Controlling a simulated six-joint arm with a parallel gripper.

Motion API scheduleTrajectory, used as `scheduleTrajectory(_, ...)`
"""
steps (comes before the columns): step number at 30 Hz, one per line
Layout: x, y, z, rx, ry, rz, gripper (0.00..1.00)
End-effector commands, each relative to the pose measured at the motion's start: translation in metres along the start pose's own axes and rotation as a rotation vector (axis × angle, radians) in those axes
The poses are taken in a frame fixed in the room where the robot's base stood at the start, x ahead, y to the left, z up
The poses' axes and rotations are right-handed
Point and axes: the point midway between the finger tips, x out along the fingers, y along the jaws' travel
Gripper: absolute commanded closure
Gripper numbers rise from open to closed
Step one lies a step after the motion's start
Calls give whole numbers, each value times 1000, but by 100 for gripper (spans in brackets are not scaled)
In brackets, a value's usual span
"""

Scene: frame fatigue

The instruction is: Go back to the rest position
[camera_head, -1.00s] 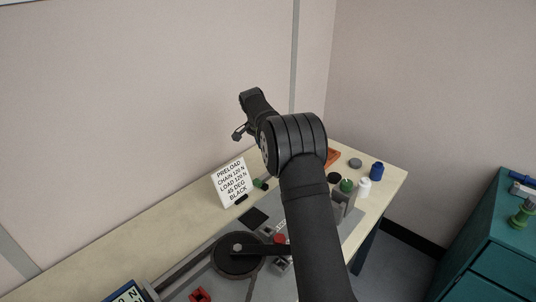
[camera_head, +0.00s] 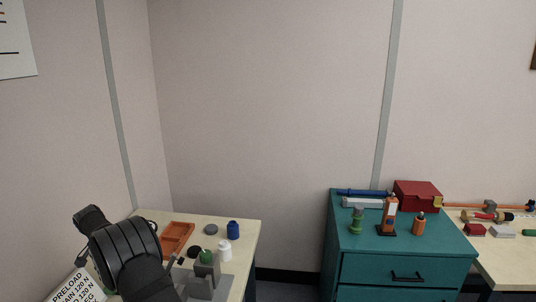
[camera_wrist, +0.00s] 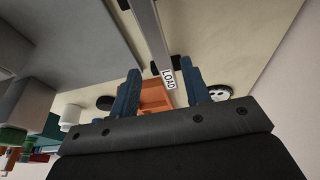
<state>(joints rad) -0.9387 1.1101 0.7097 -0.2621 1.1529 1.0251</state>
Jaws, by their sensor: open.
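My gripper (camera_wrist: 162,88) shows in the wrist view with its two blue fingers apart and nothing held between them. An orange tray (camera_wrist: 155,96) shows beyond the fingers, with a grey bar and a small LOAD label (camera_wrist: 168,79) in line with the gap. In the head view my dark arm fills the lower left, and the fingers cannot be made out there.
A teal cabinet (camera_head: 402,269) with a red box (camera_head: 416,195) stands right, across a floor gap.

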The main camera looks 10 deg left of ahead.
Motion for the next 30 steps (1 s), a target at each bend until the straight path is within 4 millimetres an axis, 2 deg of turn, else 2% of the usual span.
scheduleTrajectory(3,23,0,0,0,-1,2,57)
scheduleTrajectory(9,46,0,3,-1,0,0,57)
scheduleTrajectory(17,36,0,0,0,0,0,57)
scheduleTrajectory(28,43,0,3,-1,0,1,57)
scheduleTrajectory(30,33,-1,0,0,2,-2,57)
